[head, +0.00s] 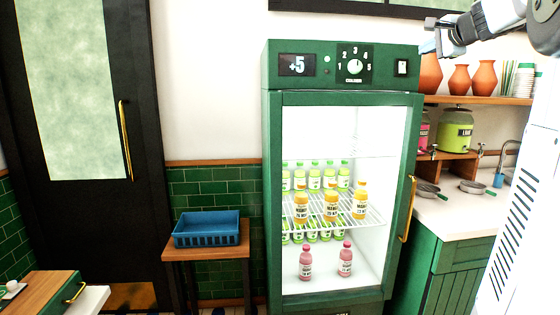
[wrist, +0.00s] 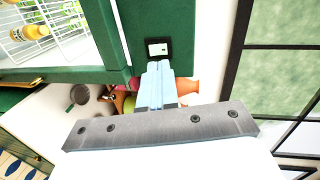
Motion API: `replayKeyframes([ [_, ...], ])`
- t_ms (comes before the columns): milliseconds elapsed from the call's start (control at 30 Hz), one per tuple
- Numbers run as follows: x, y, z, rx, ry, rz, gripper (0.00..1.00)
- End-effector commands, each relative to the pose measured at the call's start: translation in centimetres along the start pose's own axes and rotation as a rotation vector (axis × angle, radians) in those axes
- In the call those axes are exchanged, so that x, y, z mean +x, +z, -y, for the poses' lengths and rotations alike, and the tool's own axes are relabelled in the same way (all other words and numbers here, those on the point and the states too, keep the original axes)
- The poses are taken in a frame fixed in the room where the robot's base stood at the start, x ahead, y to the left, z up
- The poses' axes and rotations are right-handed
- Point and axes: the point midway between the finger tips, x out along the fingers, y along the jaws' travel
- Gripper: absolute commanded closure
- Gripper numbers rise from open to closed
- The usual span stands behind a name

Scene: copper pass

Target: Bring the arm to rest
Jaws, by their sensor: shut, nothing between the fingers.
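My gripper (head: 428,46) is at the top right of the head view, raised in front of the fridge's upper right corner and the shelf of pots. In the wrist view its two pale blue fingers (wrist: 156,72) lie together, shut and empty. My arm comes in from the right edge of the head view. The green fridge (head: 273,180) stands in the middle, with its lit inside showing. Its panel has a +5 display (head: 298,65) and a dial (head: 354,67). The small white switch (wrist: 158,48) appears just beyond the fingertips in the wrist view; the distance between them cannot be told.
Bottles (head: 330,205) stand on the fridge shelves. A brass handle (head: 408,208) is on its right side. Terracotta pots (head: 459,80) and drink dispensers (head: 456,131) stand at right, above pans (head: 473,187) on a counter. A blue crate (head: 207,240) sits on a small table at left.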

Motion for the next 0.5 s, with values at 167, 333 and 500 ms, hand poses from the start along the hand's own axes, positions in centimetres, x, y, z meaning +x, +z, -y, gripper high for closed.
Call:
replayKeyframes([
  [167, -2.4, 8.4, -5.2, -0.189, 0.14, 0.115, 1.0],
  [333, -6.0, 15.9, -11.9, -0.413, 0.283, 0.24, 1.0],
  [500, -10.6, 21.8, -19.2, -0.657, 0.414, 0.365, 1.0],
])
